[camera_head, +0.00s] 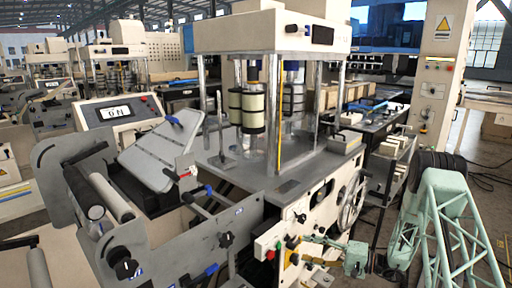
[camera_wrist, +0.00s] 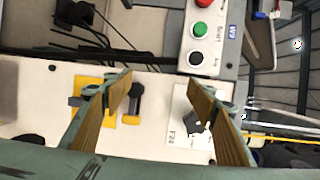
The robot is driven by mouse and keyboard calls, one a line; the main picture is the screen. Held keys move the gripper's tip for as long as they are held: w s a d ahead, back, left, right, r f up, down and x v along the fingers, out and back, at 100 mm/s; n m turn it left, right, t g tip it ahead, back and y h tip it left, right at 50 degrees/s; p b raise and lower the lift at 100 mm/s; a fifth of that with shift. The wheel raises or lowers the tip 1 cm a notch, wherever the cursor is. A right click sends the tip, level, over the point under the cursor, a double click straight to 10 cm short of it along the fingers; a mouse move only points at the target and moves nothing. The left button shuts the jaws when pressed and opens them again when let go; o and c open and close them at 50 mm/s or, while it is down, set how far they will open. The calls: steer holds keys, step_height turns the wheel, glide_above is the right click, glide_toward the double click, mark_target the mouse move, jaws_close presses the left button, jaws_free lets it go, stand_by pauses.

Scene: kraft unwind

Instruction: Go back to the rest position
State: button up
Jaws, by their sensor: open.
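My gripper (camera_wrist: 160,80) is open in the wrist view, with nothing between its two tan-padded fingers. In the head view my gripper (camera_head: 310,239) is at the lower right, in front of the machine's cream control panel (camera_head: 262,246). In the wrist view the cream panel face (camera_wrist: 40,110) lies beyond the fingers. Between and beside the fingers show a black knob on a yellow plate (camera_wrist: 103,119) and a dark switch (camera_wrist: 195,123) on a white label. I cannot tell the exact gap between the fingertips and the panel.
A grey button box with a green button (camera_wrist: 202,28) and a black button (camera_wrist: 197,59) is just past the fingers. A handwheel (camera_head: 353,200) stands out from the machine. A tilted grey plate (camera_head: 160,152) and rollers (camera_head: 112,197) are at left.

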steer(key=s+a+r+n+g+h, duration=0.2)
steer(key=s+a+r+g, duration=0.15)
steer(key=s+r, duration=0.6)
steer(key=s+a+r+n+g+h, duration=0.15)
steer(key=s+a+r, duration=0.45)
steer(key=r, duration=0.7)
steer(key=s+a+r+n+g+h, duration=0.1)
steer(key=s+a+r+g+h, duration=0.2)
steer(key=s+r, duration=0.7)
steer(key=s+d+r+n+h, duration=0.15)
steer(key=s+r, duration=0.25)
steer(key=s, duration=0.4)
steer(key=s+d+r+h, duration=0.1)
steer(key=s+r+h, duration=0.1)
steer(key=s+r, duration=0.4)
steer(key=s+d+r+t+h, duration=0.1)
steer(key=s+d, duration=0.3)
steer(key=s, duration=0.6)
steer(key=s+d+r+t+h, duration=0.2)
steer(key=s+d+t+h, duration=0.1)
steer(key=s, duration=0.7)
steer(key=shift+d+r+m+t+h, duration=0.3)
steer(key=shift+d+h, duration=0.3)
steer(key=shift+d, duration=0.3)
stand_by(0.5)
